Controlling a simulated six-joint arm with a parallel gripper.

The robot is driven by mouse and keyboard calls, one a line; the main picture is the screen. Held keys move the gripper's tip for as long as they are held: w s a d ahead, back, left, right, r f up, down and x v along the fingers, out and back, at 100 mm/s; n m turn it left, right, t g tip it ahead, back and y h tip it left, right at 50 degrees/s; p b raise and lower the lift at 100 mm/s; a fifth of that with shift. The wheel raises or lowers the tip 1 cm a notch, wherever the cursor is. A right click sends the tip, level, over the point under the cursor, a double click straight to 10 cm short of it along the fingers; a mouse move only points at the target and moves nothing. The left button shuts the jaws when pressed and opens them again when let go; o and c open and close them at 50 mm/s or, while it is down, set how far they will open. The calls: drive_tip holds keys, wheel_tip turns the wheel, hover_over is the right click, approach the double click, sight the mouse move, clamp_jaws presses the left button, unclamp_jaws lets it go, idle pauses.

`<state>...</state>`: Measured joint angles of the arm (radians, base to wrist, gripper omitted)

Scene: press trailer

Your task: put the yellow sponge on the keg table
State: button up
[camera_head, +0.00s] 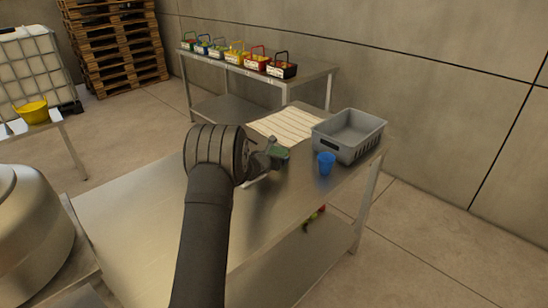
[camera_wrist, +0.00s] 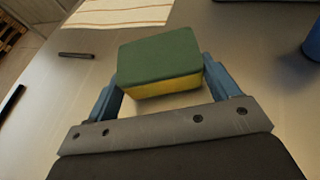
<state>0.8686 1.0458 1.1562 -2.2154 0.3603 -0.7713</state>
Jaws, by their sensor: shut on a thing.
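The sponge (camera_wrist: 162,65) has a dark green top and a yellow lower body. My gripper (camera_wrist: 160,85) is shut on it, with a blue finger on each side. In the head view the gripper (camera_head: 272,157) is over the steel table, and the sponge's green top (camera_head: 278,152) shows at its tip. I cannot tell whether the sponge touches the tabletop. A large rounded metal vessel (camera_head: 32,225), perhaps a keg, stands on a metal surface (camera_head: 85,262) at the lower left. I cannot tell for sure which surface is the keg table.
The steel table (camera_head: 130,215) also bears a striped cloth (camera_head: 285,124), a blue cup (camera_head: 326,163) and a grey bin (camera_head: 349,136). A back table (camera_head: 315,75) holds several colored baskets. A yellow bucket (camera_head: 32,111) stands on a left table. The steel table's left part is clear.

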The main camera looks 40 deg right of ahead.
drive_tip(key=shift+f, duration=0.3)
drive_tip(key=shift+s+a+f, duration=0.1)
drive_tip(key=shift+a+f, duration=0.15)
drive_tip(key=shift+f, duration=0.5)
drive_tip(key=o, duration=1)
drive_tip(key=shift+c, duration=0.2)
drive_tip(key=shift+a, duration=0.1)
drive_tip(key=r+v, duration=0.2)
drive_tip(key=v, duration=1.5)
drive_tip(key=shift+d+r, duration=0.15)
drive_tip(key=shift+d, duration=0.05)
drive_tip(key=x, duration=0.8)
drive_tip(key=f+x, duration=0.1)
drive_tip(key=x, duration=0.4)
drive_tip(key=shift+a, duration=0.2)
